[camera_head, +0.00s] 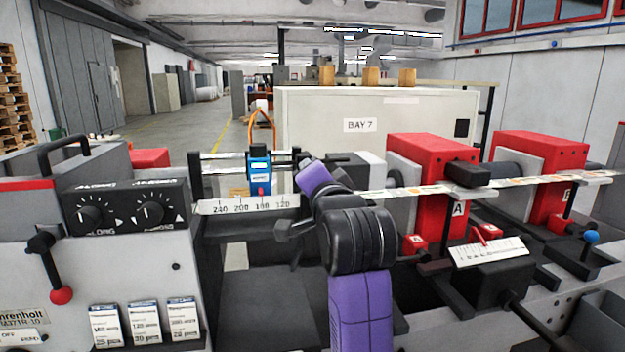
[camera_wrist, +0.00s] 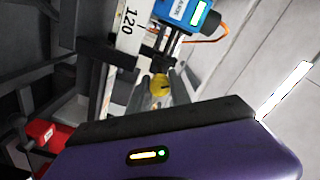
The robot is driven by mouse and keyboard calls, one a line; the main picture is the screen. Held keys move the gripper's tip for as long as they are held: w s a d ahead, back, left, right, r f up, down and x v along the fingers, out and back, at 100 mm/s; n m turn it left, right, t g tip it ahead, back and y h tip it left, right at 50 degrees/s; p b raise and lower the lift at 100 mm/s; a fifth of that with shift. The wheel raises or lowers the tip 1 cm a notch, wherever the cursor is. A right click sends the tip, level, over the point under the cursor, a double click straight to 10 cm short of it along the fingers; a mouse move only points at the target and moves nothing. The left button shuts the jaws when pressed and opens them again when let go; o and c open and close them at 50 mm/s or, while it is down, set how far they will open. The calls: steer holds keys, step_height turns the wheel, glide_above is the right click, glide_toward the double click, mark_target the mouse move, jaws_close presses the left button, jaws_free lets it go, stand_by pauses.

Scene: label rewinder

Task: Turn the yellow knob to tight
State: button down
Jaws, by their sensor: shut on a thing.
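The yellow knob (camera_wrist: 159,84) shows in the wrist view, just below the blue sensor box and the end of the scale. My gripper (camera_wrist: 162,90) is shut on it, with grey fingers on either side and the knob's yellow face partly showing between them. The knob's turn position cannot be read. In the head view the knob is hidden behind my purple and black arm, and my fingertips cannot be made out.
A blue sensor box (camera_head: 260,170) with an orange cable (camera_head: 262,118) stands above a numbered scale (camera_head: 247,205), close to the knob. A red-handled lever (camera_head: 61,295) and dial panel (camera_head: 125,207) are left. Red blocks (camera_head: 433,150) and a label web (camera_head: 520,182) are right.

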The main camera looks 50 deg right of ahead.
steer(key=m+b, duration=0.1)
steer(key=m, duration=0.2)
steer(key=shift+f+m+b, duration=0.15)
steer(key=shift+m+b, duration=0.15)
steer(key=shift+b, duration=0.05)
steer(key=shift+m+b, duration=0.75)
steer(key=shift+m, duration=0.85)
steer(key=c, duration=1.2)
jaws_free()
steer(key=b+v, duration=0.1)
steer(key=v, duration=0.6)
steer(key=shift+s+a, duration=0.2)
steer(key=shift+s, duration=0.15)
